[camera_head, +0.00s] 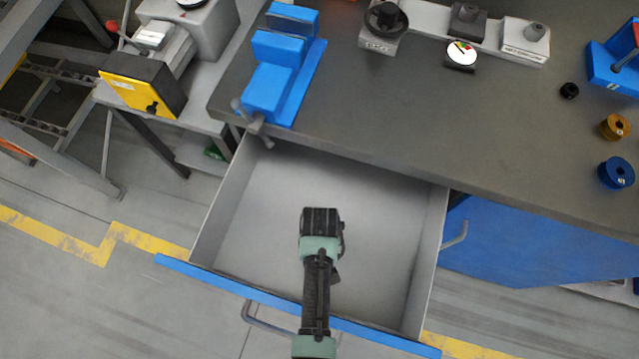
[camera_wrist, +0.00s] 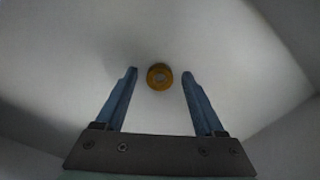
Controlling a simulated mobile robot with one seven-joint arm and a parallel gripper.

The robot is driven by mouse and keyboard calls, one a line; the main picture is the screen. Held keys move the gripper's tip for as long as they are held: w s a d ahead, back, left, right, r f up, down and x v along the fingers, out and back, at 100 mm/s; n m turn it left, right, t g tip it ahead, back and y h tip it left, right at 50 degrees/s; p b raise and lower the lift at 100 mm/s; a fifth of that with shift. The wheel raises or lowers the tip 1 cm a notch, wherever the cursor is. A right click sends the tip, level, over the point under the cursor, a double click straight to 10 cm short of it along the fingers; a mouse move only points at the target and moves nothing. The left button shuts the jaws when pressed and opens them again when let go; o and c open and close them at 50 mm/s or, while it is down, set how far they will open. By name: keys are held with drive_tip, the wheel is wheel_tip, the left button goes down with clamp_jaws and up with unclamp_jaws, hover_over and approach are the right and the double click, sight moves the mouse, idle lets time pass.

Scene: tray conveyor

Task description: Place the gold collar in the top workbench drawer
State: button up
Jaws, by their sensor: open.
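The top workbench drawer (camera_head: 340,205) is pulled open. My gripper (camera_head: 320,215) is over its inside, pointing down. In the wrist view the two fingers (camera_wrist: 160,85) are spread apart. A small gold collar (camera_wrist: 159,76) with a hole shows between and beyond the fingertips, against the pale drawer floor. It touches neither finger; I cannot tell its exact height. In the head view my arm and gripper hide it. Another gold ring-like piece (camera_head: 614,127) stands on the bench top at the right.
The bench top (camera_head: 450,125) holds a blue vise (camera_head: 275,75), a round dial (camera_head: 461,54), a small black piece (camera_head: 569,90) and a blue spool-like piece (camera_head: 617,172). The drawer's blue front (camera_head: 200,276) and grey side walls surround my gripper.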

wheel_tip(320, 180, up, 12)
drive_tip(key=p, duration=0.2)
drive_tip(key=shift+r+p, duration=0.2)
drive_tip(key=shift+p, duration=0.2)
